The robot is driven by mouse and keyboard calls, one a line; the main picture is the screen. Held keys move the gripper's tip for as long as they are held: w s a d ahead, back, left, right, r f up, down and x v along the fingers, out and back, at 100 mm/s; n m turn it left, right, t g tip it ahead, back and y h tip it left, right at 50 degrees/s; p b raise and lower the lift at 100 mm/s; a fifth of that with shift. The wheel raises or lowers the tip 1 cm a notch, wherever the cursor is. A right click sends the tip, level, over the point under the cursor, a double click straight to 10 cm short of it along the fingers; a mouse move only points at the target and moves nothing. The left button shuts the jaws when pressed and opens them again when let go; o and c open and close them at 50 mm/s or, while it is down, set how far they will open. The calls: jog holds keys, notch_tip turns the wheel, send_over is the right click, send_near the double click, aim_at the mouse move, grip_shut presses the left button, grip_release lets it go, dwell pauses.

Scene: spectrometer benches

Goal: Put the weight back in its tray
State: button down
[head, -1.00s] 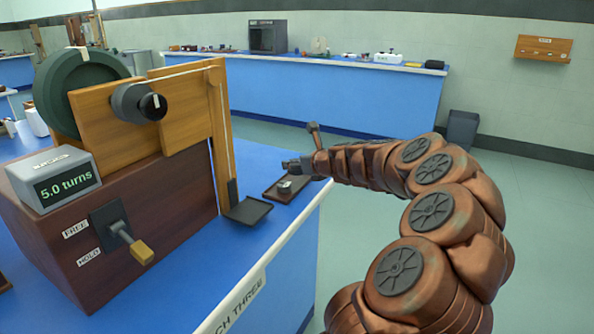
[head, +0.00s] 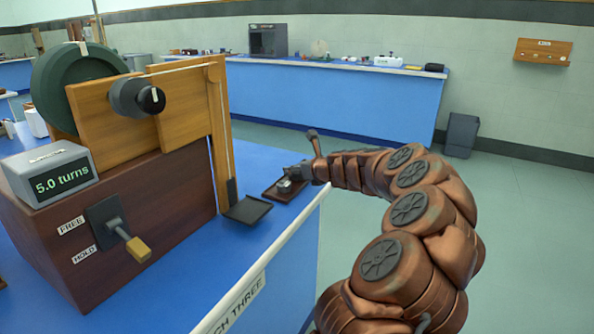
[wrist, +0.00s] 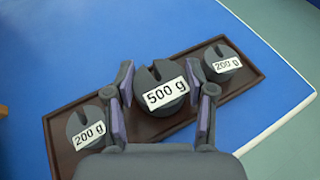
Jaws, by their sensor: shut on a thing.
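A dark weight labelled 500 g (wrist: 162,88) sits between the two fingers of my gripper (wrist: 164,96) in the wrist view. My gripper is shut on it, one finger against each side.
The wooden apparatus (head: 120,185) with its green wheel stands left on the blue bench, its small dark pan (head: 247,209) close to the tray. The bench's right edge (head: 300,228) is near. A second blue bench (head: 340,98) stands beyond the floor gap.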

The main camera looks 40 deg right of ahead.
jog(key=shift+c, duration=2)
grip_release()
jog(key=shift+f, duration=0.1)
jog(key=shift+s+r, duration=0.35)
jog(key=shift+s, duration=0.05)
jog(key=p+v, duration=0.1)
jog(key=v, duration=1)
jog(key=shift+s+a+p, duration=0.1)
jog(key=shift+p, duration=0.3)
jog(key=shift+a, duration=0.1)
